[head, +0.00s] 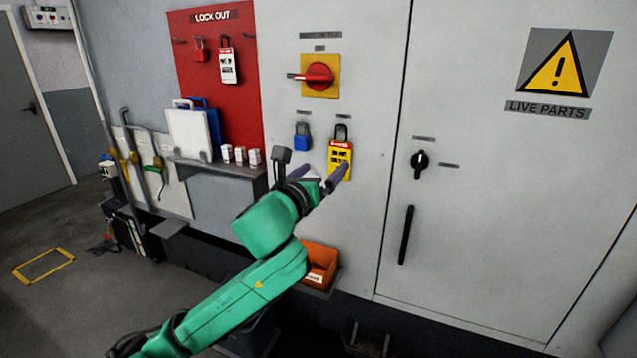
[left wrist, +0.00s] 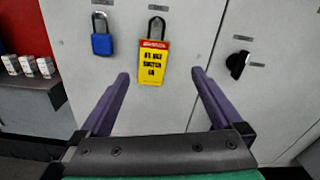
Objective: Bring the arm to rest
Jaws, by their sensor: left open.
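My left arm, green, reaches in from the lower left of the head view. Its gripper (head: 323,180) is in front of the grey cabinet, just below and in front of a yellow and red tag (head: 340,155) that hangs with a black padlock. In the left wrist view the gripper (left wrist: 158,85) is open, its two purple fingers wide apart. The tag (left wrist: 153,63) shows between and beyond the fingertips, with nothing held. A blue padlock (head: 302,137) hangs left of the tag; it also shows in the left wrist view (left wrist: 102,42). My right gripper is not in view.
A red rotary switch (head: 319,76) on a yellow plate is above the padlocks. A lock-out board (head: 214,50) and a shelf (head: 215,168) with small boxes are left. An orange bin (head: 321,262) is below the gripper. A black door handle (head: 406,235) is right.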

